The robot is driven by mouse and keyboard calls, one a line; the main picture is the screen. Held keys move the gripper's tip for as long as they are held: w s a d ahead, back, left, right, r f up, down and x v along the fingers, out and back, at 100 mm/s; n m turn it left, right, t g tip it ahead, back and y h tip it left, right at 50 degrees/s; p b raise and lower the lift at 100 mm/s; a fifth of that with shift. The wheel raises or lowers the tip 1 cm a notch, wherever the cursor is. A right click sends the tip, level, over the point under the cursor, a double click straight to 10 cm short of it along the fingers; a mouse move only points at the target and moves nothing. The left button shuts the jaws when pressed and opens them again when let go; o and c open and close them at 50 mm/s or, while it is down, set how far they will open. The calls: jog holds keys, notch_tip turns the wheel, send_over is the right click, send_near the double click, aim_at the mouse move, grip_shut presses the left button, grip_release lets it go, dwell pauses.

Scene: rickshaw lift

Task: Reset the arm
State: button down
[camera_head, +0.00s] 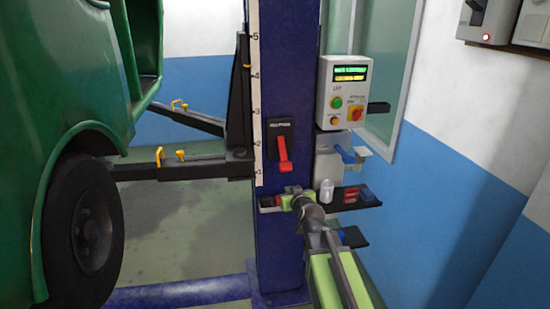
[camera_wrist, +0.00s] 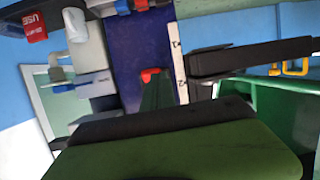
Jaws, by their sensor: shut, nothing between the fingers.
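My gripper (camera_head: 270,202) is at the end of my green arm, in front of the blue lift column (camera_head: 287,225) in the camera_head view. It points left and is shut and empty. It is below the red lever (camera_head: 284,150), which hangs down on its black plate, apart from the gripper. In the camera_wrist view the scene is upside down. My green arm body fills the bottom there, with a small red part above its dark edge in front of the column (camera_wrist: 138,45). I cannot tell whether that red part is the lever or a fingertip.
A control box (camera_head: 343,92) with lit display and buttons is right of the column. A small shelf (camera_head: 355,199) with a white bottle (camera_head: 326,191) and red items lies close to my arm's right. A green vehicle (camera_head: 70,60) and a black lift arm (camera_head: 180,169) are left.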

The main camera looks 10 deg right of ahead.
jog(key=s+a+f+g, duration=0.2)
jog(key=s+f+g, duration=0.6)
jog(key=s+f, duration=0.5)
jog(key=s+d+f+m+g+h, duration=0.1)
jog(key=s+d+f+g, duration=0.2)
jog(key=s, duration=1)
jog(key=g, duration=0.3)
jog(key=shift+d+f+m+h, duration=0.2)
jog(key=shift+m+h, duration=0.1)
